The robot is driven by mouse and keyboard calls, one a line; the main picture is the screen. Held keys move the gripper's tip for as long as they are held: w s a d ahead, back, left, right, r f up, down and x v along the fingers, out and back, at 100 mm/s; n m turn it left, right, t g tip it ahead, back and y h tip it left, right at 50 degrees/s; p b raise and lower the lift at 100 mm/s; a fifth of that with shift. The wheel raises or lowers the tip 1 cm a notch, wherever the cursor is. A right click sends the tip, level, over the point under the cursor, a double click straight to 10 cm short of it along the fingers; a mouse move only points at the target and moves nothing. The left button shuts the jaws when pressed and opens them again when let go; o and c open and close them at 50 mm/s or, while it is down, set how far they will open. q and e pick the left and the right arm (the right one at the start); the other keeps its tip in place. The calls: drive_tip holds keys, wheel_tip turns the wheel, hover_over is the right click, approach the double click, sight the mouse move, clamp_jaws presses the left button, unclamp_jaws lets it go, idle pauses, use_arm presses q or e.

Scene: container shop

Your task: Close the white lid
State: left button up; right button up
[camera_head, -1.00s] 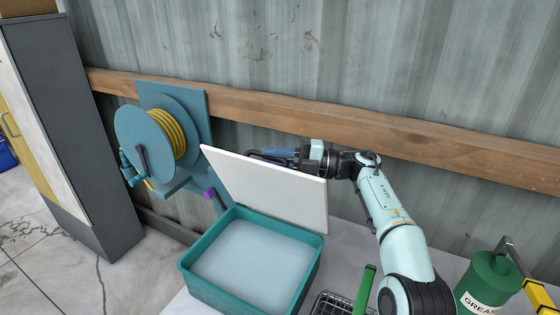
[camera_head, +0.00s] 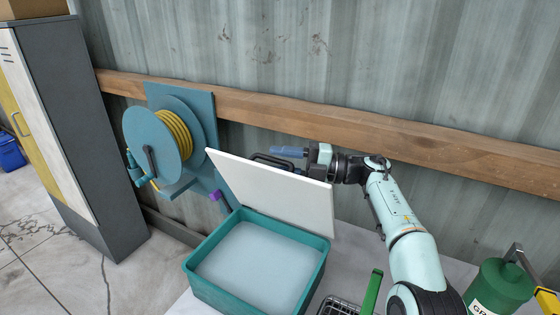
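The white lid (camera_head: 272,190) stands raised and tilted back at the rear edge of a teal box (camera_head: 215,289). The box's pale inside shows, and it sits on a light surface. My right arm comes in from the lower right. Its gripper (camera_head: 280,157) is behind the lid's upper edge, pointing left. The lid hides part of the fingers, so I cannot tell if they are open or touching the lid. My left gripper is not in view.
A teal hose reel (camera_head: 158,140) with yellow hose hangs at the wall left of the lid. A wooden rail (camera_head: 420,140) runs along the wall behind.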

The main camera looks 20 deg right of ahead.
drive_tip(key=r+v, duration=0.1)
drive_tip(key=v, duration=1.2)
drive_tip(key=shift+f, duration=0.5)
